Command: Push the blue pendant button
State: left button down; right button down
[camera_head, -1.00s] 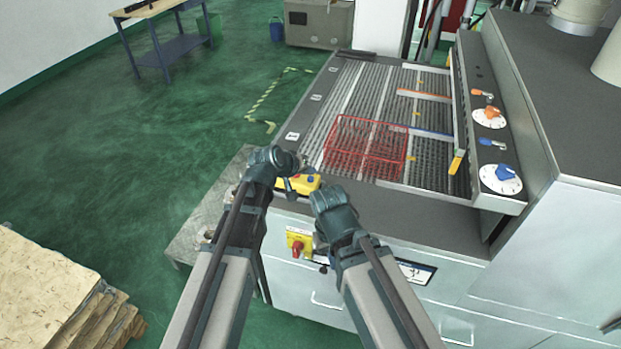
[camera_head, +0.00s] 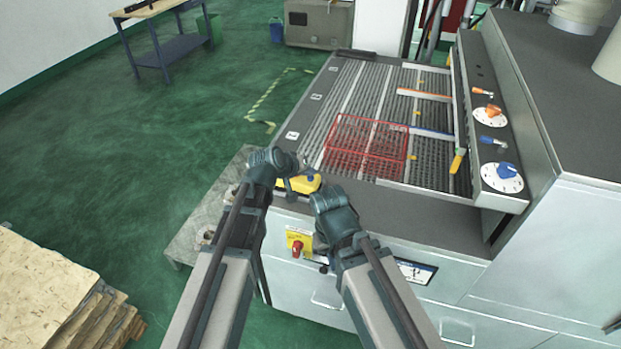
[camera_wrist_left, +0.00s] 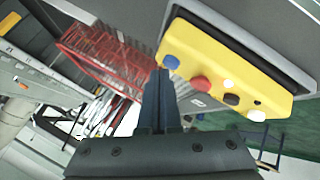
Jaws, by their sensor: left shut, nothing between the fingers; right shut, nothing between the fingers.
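The yellow pendant (camera_head: 297,184) lies at the near left corner of the grey machine, partly hidden by my left gripper. Its blue button (camera_head: 311,177) shows at its right end. In the left wrist view the pendant (camera_wrist_left: 215,58) runs diagonally, with the blue button (camera_wrist_left: 171,62) at its left end and a red button (camera_wrist_left: 200,83) beside it. My left gripper (camera_wrist_left: 162,74) is shut and empty, its tips right by the blue button; I cannot tell if they touch. My left gripper (camera_head: 289,180) is over the pendant in the head view. My right gripper (camera_head: 325,199) is shut and empty, just right of the pendant.
A red wire basket (camera_head: 366,147) sits on the slatted machine bed (camera_head: 345,95). A red switch on a yellow plate (camera_head: 297,247) is on the machine front. Stacked boards (camera_head: 45,290) stand at lower left. Green floor at left is mostly free.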

aim_at(309, 182)
pick_arm(q)
jog(key=shift+f+b, duration=0.4)
jog(key=shift+b, duration=0.05)
dwell(0.6)
jog(key=shift+r, duration=0.15)
jog(key=shift+r+p, duration=0.7)
jog(key=shift+p, duration=0.2)
notch_tip(309, 182, up, 5)
jog(key=p, duration=0.5)
dwell(0.6)
